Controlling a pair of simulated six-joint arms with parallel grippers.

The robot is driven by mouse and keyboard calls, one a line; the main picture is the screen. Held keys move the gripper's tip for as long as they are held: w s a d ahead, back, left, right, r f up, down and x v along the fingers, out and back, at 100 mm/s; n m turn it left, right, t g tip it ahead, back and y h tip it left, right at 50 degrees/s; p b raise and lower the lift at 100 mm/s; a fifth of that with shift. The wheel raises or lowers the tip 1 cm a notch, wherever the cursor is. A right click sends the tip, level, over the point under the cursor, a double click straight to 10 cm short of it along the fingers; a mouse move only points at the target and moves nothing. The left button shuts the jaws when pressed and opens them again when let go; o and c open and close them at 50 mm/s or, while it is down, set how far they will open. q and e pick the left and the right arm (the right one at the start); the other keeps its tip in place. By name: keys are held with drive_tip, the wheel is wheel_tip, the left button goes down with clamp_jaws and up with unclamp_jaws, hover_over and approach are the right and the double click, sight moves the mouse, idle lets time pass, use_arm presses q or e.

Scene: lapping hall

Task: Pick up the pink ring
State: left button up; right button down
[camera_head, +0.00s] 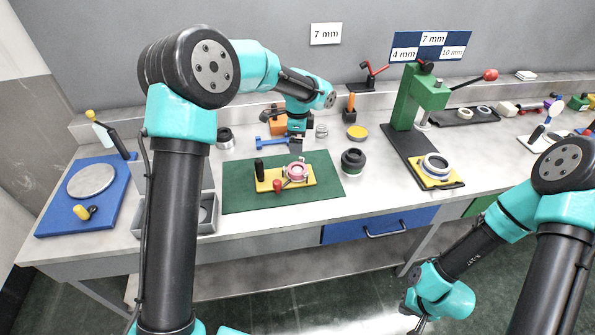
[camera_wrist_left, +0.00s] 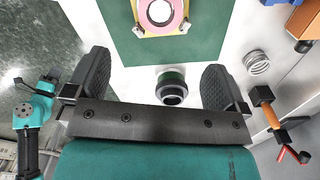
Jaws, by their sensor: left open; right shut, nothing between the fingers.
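The pink ring (camera_head: 297,170) sits on a yellow plate (camera_head: 310,182) on the green mat (camera_head: 240,198). It also shows at the top of the left wrist view (camera_wrist_left: 160,14), cut off by the frame edge. My left gripper (camera_wrist_left: 157,62) is open and empty, its two dark fingers spread apart. In the head view the left gripper (camera_head: 298,148) is just behind the ring, partly hard to make out. My right gripper (camera_head: 415,322) is low at the bottom, in front of the bench and far from the ring, shut and empty.
A dark ring stack (camera_head: 353,162) stands right of the mat. A black handle (camera_head: 259,168) and red knob (camera_head: 277,186) rise from the yellow plate. A green press (camera_head: 415,100) stands right, grey boxes (camera_head: 207,210) left.

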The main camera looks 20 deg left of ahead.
use_arm(q)
hover_over(299, 170)
drive_tip(key=f, duration=0.8)
drive_tip(key=shift+a, duration=0.2)
drive_tip(key=shift+d+f, duration=0.1)
drive_tip(key=shift+f, duration=2.45)
drive_tip(key=shift+c, duration=0.5)
drive_tip(key=c, duration=0.9)
